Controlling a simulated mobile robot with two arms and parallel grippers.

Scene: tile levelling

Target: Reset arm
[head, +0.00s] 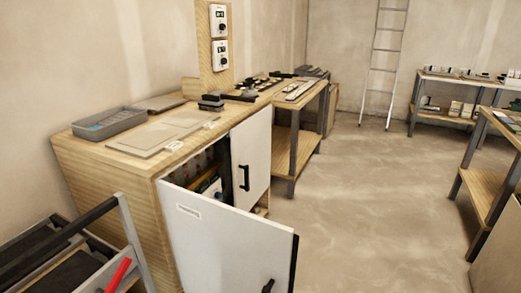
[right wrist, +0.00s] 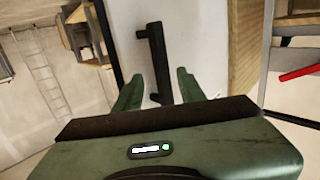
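My right gripper (right wrist: 158,74) shows in the right wrist view, with its two green fingers spread apart and nothing held. A black bar handle (right wrist: 156,55) on a white cabinet door (right wrist: 195,30) lies ahead of it, and the handle's lower end appears between the fingers. I cannot tell whether they touch it. In the head view the near white door (head: 225,240) stands swung open, with its black handle (head: 268,286) at the bottom edge. The far white door (head: 250,155) also stands open, with its own handle (head: 244,178). Neither gripper shows in the head view.
The wooden cabinet (head: 70,165) carries a grey tray (head: 108,122) and flat tiles (head: 155,138). A rack (head: 130,230) with a red-handled item (head: 118,274) stands at the near left. A workbench (head: 312,105) stands behind. The floor (head: 380,200) at centre right is clear.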

